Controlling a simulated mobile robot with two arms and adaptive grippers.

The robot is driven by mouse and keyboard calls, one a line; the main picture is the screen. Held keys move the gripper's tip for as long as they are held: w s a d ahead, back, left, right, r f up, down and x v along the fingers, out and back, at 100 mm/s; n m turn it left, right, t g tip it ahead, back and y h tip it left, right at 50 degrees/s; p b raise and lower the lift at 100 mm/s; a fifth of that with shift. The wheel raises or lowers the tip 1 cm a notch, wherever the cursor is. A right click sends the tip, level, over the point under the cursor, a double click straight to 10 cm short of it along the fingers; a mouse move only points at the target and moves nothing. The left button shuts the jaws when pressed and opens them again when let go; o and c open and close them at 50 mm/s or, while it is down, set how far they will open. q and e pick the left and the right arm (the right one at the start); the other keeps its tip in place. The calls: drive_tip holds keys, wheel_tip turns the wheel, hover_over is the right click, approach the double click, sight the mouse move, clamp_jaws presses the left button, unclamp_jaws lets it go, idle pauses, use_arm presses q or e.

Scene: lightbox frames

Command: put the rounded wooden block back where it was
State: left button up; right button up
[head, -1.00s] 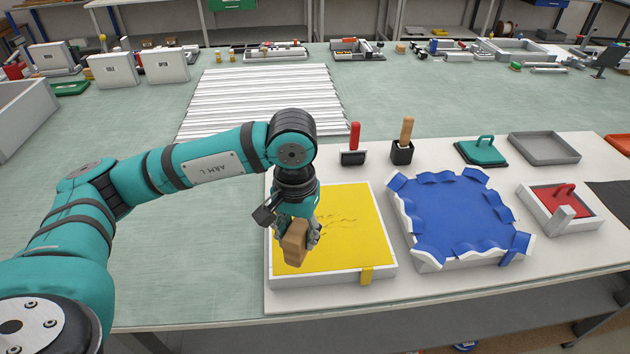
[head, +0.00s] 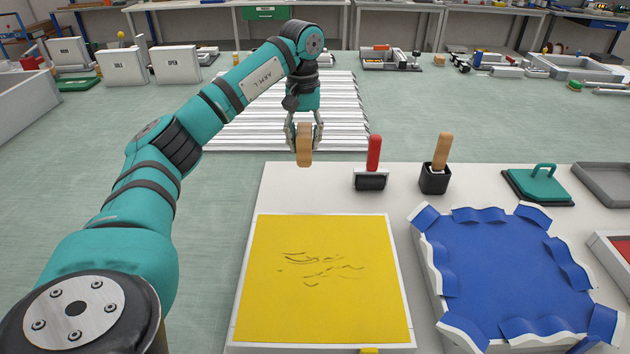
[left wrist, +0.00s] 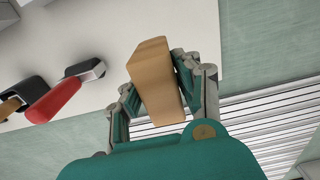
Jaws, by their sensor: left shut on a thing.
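The rounded wooden block (head: 304,145) is a tan piece held upright by my left gripper (head: 304,132). In the head view it hangs near the back left edge of the white board, in front of the slatted white panel. In the left wrist view the block (left wrist: 155,80) sits between the two fingers of the gripper (left wrist: 158,100), which is shut on it. The block appears raised; its exact height above the surface is hard to tell. My right gripper is in neither view.
A red-handled tool (head: 372,165) and a wooden-handled tool in a black holder (head: 437,165) stand right of the block. A yellow sheet with dark marks (head: 320,300) lies in a white frame in front. A blue sheet (head: 510,265) and a teal-handled lid (head: 540,185) are further right.

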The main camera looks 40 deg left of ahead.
sight(303, 131)
use_arm(q)
drive_tip(key=f, duration=0.4)
drive_tip(key=shift+s+f, duration=0.1)
drive_tip(key=shift+s, duration=0.15)
drive_tip(key=shift+w+f, duration=0.1)
drive_tip(key=shift+f, duration=2)
drive_tip(key=shift+f, duration=0.2)
drive_tip(key=o, duration=1)
wheel_tip(303, 131, up, 12)
drive_tip(key=shift+r, duration=0.25)
